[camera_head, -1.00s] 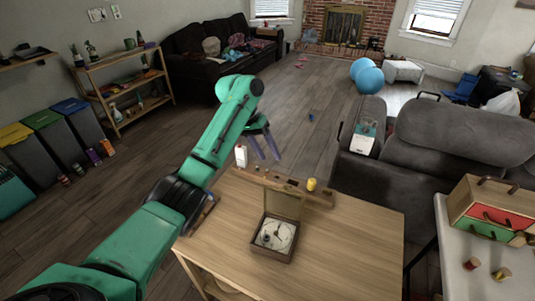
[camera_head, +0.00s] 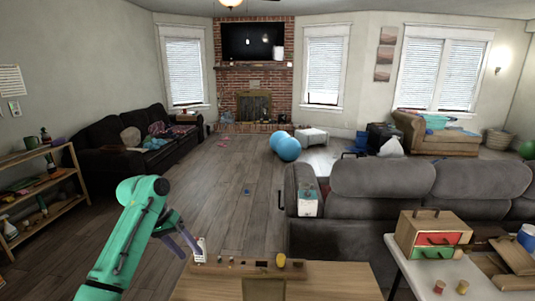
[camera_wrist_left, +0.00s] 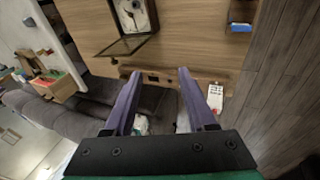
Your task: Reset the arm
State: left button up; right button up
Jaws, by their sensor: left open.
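My left arm is green and comes in from the lower left in the head view. Its gripper (camera_head: 183,236) is open and empty, with purple fingers, above the far left corner of the wooden table (camera_head: 330,281). In the left wrist view the two fingers (camera_wrist_left: 158,92) are spread apart with nothing between them. The gripper is near a small white carton (camera_head: 200,251) at the table's far left corner, which also shows in the left wrist view (camera_wrist_left: 215,97). My right gripper is in neither view.
A low wooden rack (camera_head: 247,268) with a yellow item (camera_head: 281,260) runs along the table's far edge. An open box with a dial (camera_wrist_left: 133,15) shows in the wrist view. A grey sofa (camera_head: 400,200) stands beyond. The floor at the middle is open.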

pick_arm(q)
jog(key=s+d+f+m+y, duration=0.1)
jog(key=s+d+f, duration=0.1)
jog(key=s+f, duration=0.5)
jog(key=s+d+f+m+y, duration=0.1)
jog(key=s+f, duration=0.4)
jog(key=f, duration=0.4)
jog(key=s+a+t+y, duration=0.1)
jog(key=s+a, duration=0.1)
jog(key=s, duration=0.6)
jog(key=s+a+t+y, duration=0.1)
jog(key=s+a, duration=0.1)
jog(key=s, duration=0.6)
notch_tip(320, 180, down, 22)
jog(key=s+g, duration=0.1)
jog(key=s, duration=0.1)
jog(key=s+a+f+g, duration=0.1)
jog(key=s+a+f, duration=0.1)
jog(key=s+f, duration=1.3)
jog(key=s, duration=0.2)
jog(key=shift+s+a+f+y, duration=0.3)
jog(key=shift+s+a+f, duration=0.05)
jog(key=shift+a+f, duration=0.05)
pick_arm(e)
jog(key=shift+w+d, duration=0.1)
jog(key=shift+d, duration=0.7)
